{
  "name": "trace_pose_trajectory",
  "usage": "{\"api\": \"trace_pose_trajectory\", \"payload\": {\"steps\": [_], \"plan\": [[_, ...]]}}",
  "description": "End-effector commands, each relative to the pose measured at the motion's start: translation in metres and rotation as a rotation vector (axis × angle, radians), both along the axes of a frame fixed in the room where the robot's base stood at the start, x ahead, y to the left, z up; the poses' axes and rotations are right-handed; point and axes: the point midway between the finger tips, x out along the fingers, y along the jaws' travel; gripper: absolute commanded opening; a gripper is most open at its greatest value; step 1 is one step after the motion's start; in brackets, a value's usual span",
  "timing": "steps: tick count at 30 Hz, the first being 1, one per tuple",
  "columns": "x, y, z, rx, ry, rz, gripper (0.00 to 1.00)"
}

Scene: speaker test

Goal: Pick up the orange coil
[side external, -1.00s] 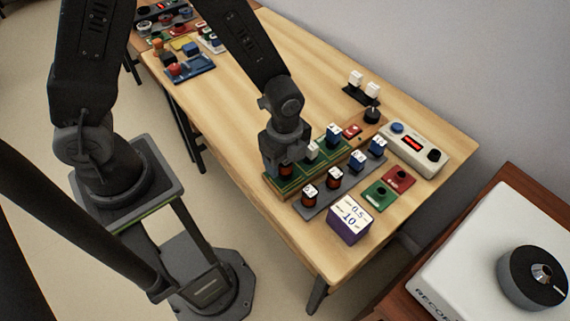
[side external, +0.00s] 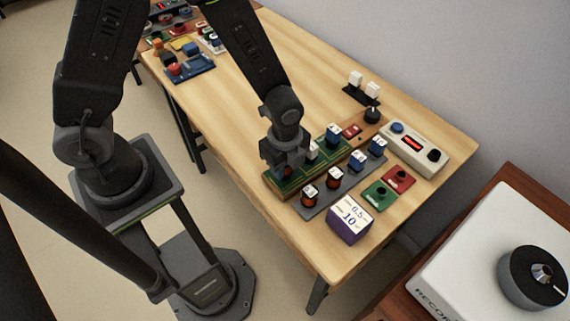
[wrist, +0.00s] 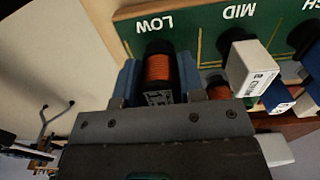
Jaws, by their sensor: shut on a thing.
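An orange coil (wrist: 158,68) with dark ends stands between the blue fingers of my gripper (wrist: 158,78) in the wrist view. It is at the LOW section of the green board (wrist: 190,45); I cannot tell whether it still touches the board. In the side view my gripper (side external: 285,166) is down at the near left end of the green board (side external: 292,185), shut on this coil and mostly hiding it. Two similar orange coils with white labelled tops, one nearer (side external: 310,196) and one farther (side external: 335,178), stand on a grey tray (side external: 325,200).
Blue parts (side external: 357,158) stand on the tray's far end. A white-topped part (wrist: 250,68) stands at MID, close right of my fingers. A purple box (side external: 349,222), green and red blocks (side external: 380,195) and a meter (side external: 415,147) lie right.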

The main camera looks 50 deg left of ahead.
Motion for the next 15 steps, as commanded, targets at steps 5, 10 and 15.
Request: {"api": "trace_pose_trajectory", "payload": {"steps": [5, 10, 15], "plan": [[0.000, 0.000, 0.000, 0.000, -0.001, 0.000, 0.15], [0.001, 0.000, 0.006, -0.001, -0.003, 0.000, 0.15], [0.001, -0.001, 0.024, -0.003, -0.006, 0.000, 0.15]]}}
